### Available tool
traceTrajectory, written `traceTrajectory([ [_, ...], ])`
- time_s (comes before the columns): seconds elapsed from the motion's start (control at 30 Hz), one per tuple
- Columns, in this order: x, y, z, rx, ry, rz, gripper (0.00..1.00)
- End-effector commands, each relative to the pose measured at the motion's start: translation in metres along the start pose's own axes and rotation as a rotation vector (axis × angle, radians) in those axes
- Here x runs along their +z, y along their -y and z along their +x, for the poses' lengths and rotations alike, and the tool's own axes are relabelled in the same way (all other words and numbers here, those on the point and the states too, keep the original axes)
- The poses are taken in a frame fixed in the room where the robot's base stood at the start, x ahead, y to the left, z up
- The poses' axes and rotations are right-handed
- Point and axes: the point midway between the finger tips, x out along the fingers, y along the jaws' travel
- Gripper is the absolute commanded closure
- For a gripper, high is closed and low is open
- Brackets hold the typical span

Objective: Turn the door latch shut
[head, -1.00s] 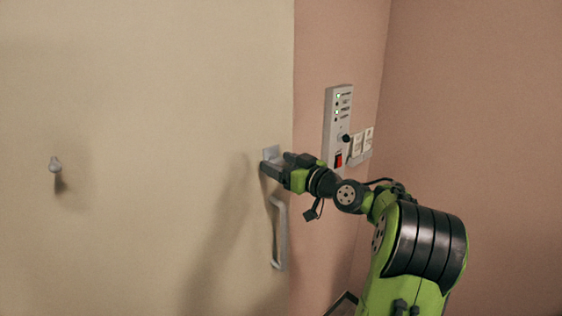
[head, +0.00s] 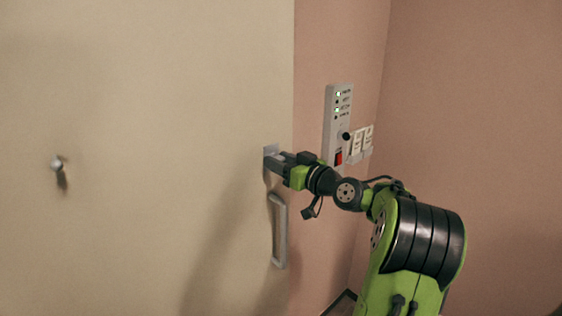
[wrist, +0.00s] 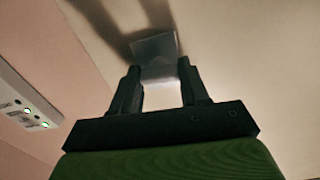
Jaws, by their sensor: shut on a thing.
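The door (head: 150,180) is a large cream panel that fills the left of the head view. The latch (head: 270,150) is a small grey plate with a part standing out near the door's right edge, above the pull handle. My gripper (head: 273,162) is at the latch, with its dark fingers shut on the latch part. In the wrist view the latch (wrist: 155,47) shows as a pale plate, with a light piece between the fingertips of my gripper (wrist: 158,80). My fingers hide part of the latch in the head view.
A grey pull handle (head: 279,232) is just below my gripper on the door. A control panel (head: 338,120) with green lights and a red switch is on the pink wall, close to my wrist. A small hook (head: 57,163) sticks out of the door at far left.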

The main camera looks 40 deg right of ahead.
Motion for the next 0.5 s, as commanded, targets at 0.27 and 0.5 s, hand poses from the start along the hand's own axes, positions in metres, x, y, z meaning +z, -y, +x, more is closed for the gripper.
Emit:
traceTrajectory([
  [0.27,-0.0017,-0.0002,0.0,0.0,0.0,0.211,0.86],
  [0.5,-0.0018,-0.0005,0.0001,0.0,0.001,0.442,0.86],
])
